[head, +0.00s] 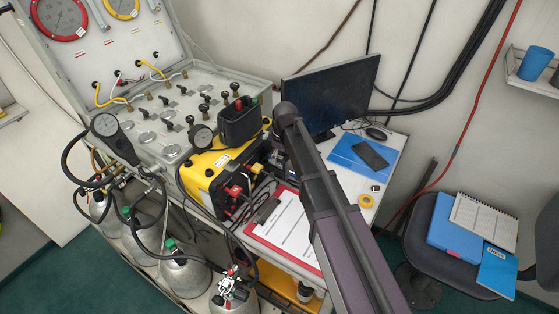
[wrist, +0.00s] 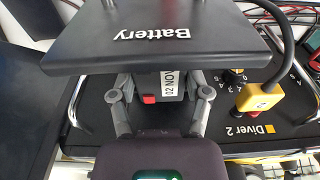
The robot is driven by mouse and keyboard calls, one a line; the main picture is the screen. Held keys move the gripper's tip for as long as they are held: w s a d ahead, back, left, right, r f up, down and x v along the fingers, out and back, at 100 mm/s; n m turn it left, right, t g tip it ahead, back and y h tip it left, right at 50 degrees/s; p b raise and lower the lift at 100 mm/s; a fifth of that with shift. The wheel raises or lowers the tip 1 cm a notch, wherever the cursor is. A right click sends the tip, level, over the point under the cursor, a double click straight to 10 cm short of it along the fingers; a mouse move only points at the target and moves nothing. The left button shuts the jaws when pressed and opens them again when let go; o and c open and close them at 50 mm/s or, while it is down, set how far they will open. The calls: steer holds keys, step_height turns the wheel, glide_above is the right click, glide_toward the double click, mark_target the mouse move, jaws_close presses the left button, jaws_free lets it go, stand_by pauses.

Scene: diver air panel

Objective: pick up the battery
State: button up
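A dark block marked "Battery" (wrist: 152,35) fills the upper part of the wrist view, its lettering upside down there. A grey part with a "02 NOV" label and a red button shows just below it. In the head view a black box with red on top (head: 240,122) sits on the yellow case; it appears to be the battery. My gripper (wrist: 164,88) has its fingers spread, one on each side of the grey part. The fingertips are partly under the block's edge, and I cannot tell if they touch. In the head view my arm hides the gripper.
The yellow case (head: 212,168) stands beside the valve panel (head: 150,125), with hoses and gauges close by. A monitor (head: 330,92) stands right behind my arm. A clipboard (head: 288,228) lies in front. In the wrist view a yellow plug (wrist: 262,96) and cable are at right.

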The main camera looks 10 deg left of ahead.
mark_target(279, 155)
steer(key=shift+c, duration=1.1)
steer(key=shift+r, duration=0.15)
step_height(279, 155, up, 10)
steer(key=p, duration=1)
